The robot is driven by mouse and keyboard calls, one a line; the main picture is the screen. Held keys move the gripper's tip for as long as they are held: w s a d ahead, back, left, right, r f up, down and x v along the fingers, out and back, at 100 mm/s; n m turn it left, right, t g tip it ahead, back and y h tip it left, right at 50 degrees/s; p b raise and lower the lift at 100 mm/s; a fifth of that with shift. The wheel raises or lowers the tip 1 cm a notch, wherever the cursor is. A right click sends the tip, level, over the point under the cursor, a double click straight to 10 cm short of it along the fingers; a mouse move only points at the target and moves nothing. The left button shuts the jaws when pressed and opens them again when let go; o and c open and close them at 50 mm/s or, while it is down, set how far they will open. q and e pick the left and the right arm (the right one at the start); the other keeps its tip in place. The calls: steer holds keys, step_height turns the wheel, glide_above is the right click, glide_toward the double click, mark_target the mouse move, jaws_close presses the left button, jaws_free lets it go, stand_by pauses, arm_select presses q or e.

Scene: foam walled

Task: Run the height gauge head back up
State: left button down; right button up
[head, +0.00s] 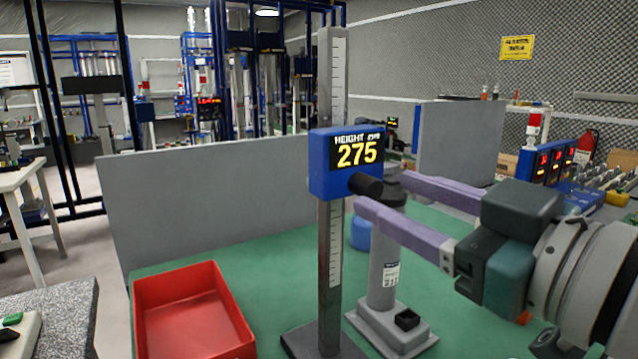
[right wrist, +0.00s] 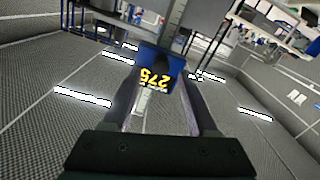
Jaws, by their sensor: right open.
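The height gauge has an upright metal column (head: 331,260) with a scale, on a dark foot on the green bench. Its blue head (head: 318,178) is partway up the column and reads 275. A black knob (head: 366,186) sticks out of the head's front right. My right gripper (head: 380,192) is open, its two purple fingers pointing left at the knob, one tip nearer and one beyond. In the right wrist view the blue head (right wrist: 172,62) shows upside down between the fingertips (right wrist: 163,82). I cannot tell whether a finger touches the knob. My left gripper is out of view.
A red tray (head: 190,273) sits left of the gauge. A grey post on a stand (head: 384,285) is close behind my right fingers, right of the column. Grey panels (head: 210,200) edge the bench's back. Digital displays (head: 556,160) stand at the right.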

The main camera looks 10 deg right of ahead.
mark_target(376, 188)
steer(key=shift+x, duration=1.7)
jaws_close()
